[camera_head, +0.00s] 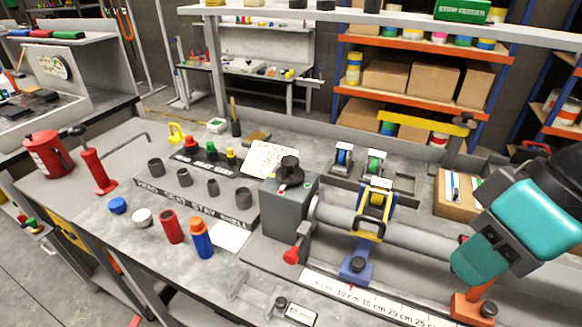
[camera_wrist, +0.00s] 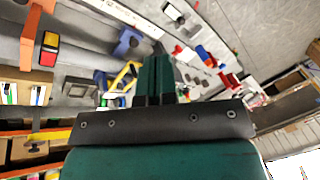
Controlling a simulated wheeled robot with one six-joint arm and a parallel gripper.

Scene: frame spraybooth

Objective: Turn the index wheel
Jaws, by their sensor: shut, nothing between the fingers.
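A black knob-like wheel (camera_head: 290,165) sits on top of a grey box (camera_head: 289,205) at the middle of the bench in the head view. I take it for the index wheel, but no label confirms this. A grey tube (camera_head: 410,235) runs right from the box through a yellow-and-blue clamp (camera_head: 373,210). My gripper (camera_wrist: 155,65) is shut and empty in the wrist view, its green fingers together. My teal wrist is at the right of the head view, above the tube's right end and well apart from the wheel. I cannot make out the wheel in the wrist view.
A red-ended lever (camera_head: 292,255) hangs at the box's front. A blue clamp stand (camera_head: 356,265) and a ruler strip (camera_head: 350,295) lie nearer. A blue bottle (camera_head: 201,238) and red can (camera_head: 171,227) stand left. A yellow-topped arm (camera_head: 430,117) stands behind the tube.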

